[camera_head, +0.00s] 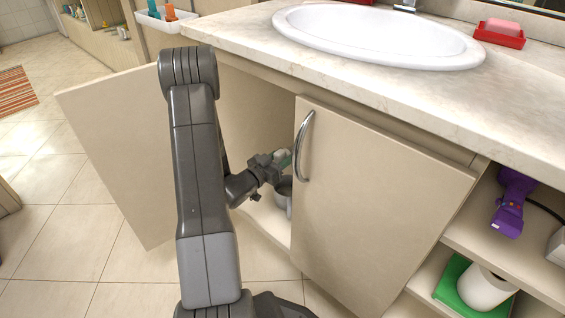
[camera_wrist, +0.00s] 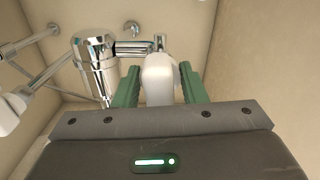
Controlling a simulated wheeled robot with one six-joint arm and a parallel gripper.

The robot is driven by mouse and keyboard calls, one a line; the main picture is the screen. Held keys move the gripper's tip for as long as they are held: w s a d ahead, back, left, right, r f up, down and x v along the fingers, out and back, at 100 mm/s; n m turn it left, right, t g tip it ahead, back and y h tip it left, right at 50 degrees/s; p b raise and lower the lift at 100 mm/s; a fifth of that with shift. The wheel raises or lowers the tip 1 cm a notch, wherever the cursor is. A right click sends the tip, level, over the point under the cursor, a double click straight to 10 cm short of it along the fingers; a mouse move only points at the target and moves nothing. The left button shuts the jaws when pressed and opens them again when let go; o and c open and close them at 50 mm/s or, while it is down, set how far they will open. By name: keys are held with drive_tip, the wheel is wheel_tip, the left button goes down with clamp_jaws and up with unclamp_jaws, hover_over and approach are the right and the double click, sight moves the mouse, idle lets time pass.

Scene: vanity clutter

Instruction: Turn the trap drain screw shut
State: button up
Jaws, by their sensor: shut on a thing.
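The chrome trap (camera_wrist: 97,62) stands inside the cabinet at the upper left of the wrist view. A short chrome stub (camera_wrist: 132,48) runs right from it to a small fitting. A white rounded piece, which looks like the grip of the trap drain screw (camera_wrist: 160,75), sits at that fitting. My gripper (camera_wrist: 160,88) has its green fingers on both sides of this piece and is shut on it. In the head view my gripper (camera_head: 283,158) reaches in past the door edge, and the trap is hidden. How far the screw is turned cannot be told.
The left cabinet door (camera_head: 125,140) is open; the right door (camera_head: 375,200) is beside my wrist. The countertop (camera_head: 400,85) overhangs the opening.

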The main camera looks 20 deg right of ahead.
drive_tip(key=shift+m+b, duration=0.3)
drive_tip(key=shift+m, duration=0.2)
drive_tip(key=o, duration=1)
drive_tip(key=shift+a, duration=0.1)
drive_tip(key=p+v, duration=0.2)
drive_tip(key=v, duration=1.1)
drive_tip(key=shift+s+a+p, duration=0.2)
drive_tip(key=shift+a+p, duration=0.1)
drive_tip(key=shift+p, duration=0.1)
drive_tip(key=shift+d+f, duration=0.1)
drive_tip(key=b+x, duration=0.2)
drive_tip(key=x, duration=1.1)
drive_tip(key=shift+w+d+b, duration=0.2)
drive_tip(key=shift+d+b, duration=0.1)
drive_tip(key=shift+b, duration=0.1)
